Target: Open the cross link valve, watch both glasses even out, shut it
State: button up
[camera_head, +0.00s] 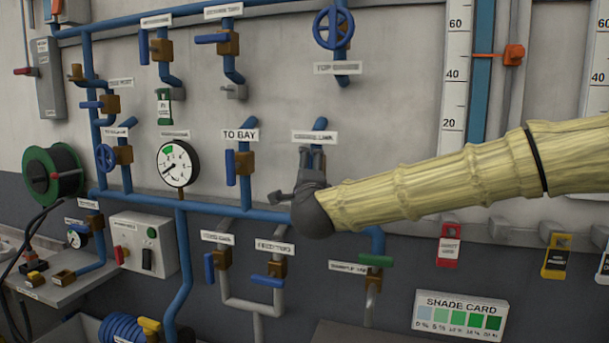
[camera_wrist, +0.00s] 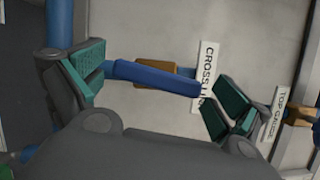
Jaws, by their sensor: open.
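My gripper (camera_head: 312,160) is at the cross link valve, below its white label (camera_head: 314,137); the gripper and wrist hide the valve there. In the wrist view, the valve's blue lever (camera_wrist: 155,78) lies between the open green-padded jaws (camera_wrist: 155,84), with its brass body (camera_wrist: 155,66) behind and its label (camera_wrist: 207,70) beside it. I cannot tell whether a pad touches the lever. One glass (camera_head: 481,90) shows as a blue column beside a scale (camera_head: 454,70). A second scale (camera_head: 599,70) is cut by the right edge; its glass is not in view.
Other valves crowd the wall, including TO BAY (camera_head: 245,163) just left and a blue handwheel (camera_head: 333,28) above. A blue pipe (camera_head: 255,214) runs below. A pressure gauge (camera_head: 178,163) hangs at left. Lockout tags (camera_head: 448,247) and a shade card (camera_head: 459,315) are lower right.

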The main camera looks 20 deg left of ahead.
jog(key=v, duration=0.9)
jog(key=shift+s, duration=0.2)
jog(key=shift+d, duration=0.15)
